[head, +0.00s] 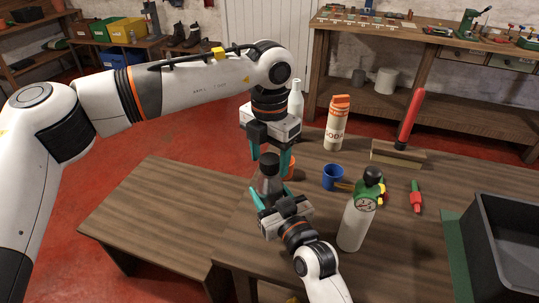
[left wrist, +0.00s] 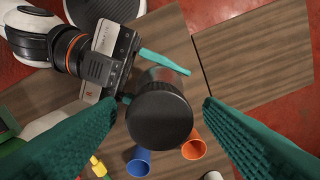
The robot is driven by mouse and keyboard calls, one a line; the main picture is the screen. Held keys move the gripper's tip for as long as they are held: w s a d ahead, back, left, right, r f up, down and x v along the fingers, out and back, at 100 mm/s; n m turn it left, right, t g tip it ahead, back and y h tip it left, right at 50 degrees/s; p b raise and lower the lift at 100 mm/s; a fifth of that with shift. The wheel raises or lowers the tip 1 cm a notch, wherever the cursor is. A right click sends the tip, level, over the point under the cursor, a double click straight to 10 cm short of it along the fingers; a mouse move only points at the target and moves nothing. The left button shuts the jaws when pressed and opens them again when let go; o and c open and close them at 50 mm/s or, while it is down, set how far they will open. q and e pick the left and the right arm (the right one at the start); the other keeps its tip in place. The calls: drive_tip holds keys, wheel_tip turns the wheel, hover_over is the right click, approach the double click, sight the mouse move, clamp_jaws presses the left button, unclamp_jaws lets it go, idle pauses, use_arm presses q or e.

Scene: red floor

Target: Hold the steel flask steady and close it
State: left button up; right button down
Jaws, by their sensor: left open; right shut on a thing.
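The steel flask (head: 267,186) stands upright over the table's left part, a grey body with a black lid (head: 269,161) on top. In the left wrist view the round lid (left wrist: 160,118) hides most of the flask (left wrist: 160,80) below it. I cannot tell whether the lid is tight. My right gripper (head: 273,197) is shut on the flask's body from the near side; one teal finger shows in the left wrist view. My left gripper (head: 270,160) points down from above, open, its fingers (left wrist: 162,112) on either side of the lid with gaps.
An orange cup (head: 290,167) and a blue cup (head: 332,178) stand right of the flask. A white bottle with a green top (head: 355,225) stands close to my right arm. A soda bottle (head: 337,128) and a white bottle (head: 297,99) are behind. A black bin (head: 503,240) is at right.

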use_arm(q)
wheel_tip(320, 180, up, 12)
idle(0.5)
use_arm(e)
drive_tip(key=shift+c, duration=2.4)
unclamp_jaws()
drive_tip(key=shift+s, duration=0.1)
drive_tip(key=v, duration=1.2)
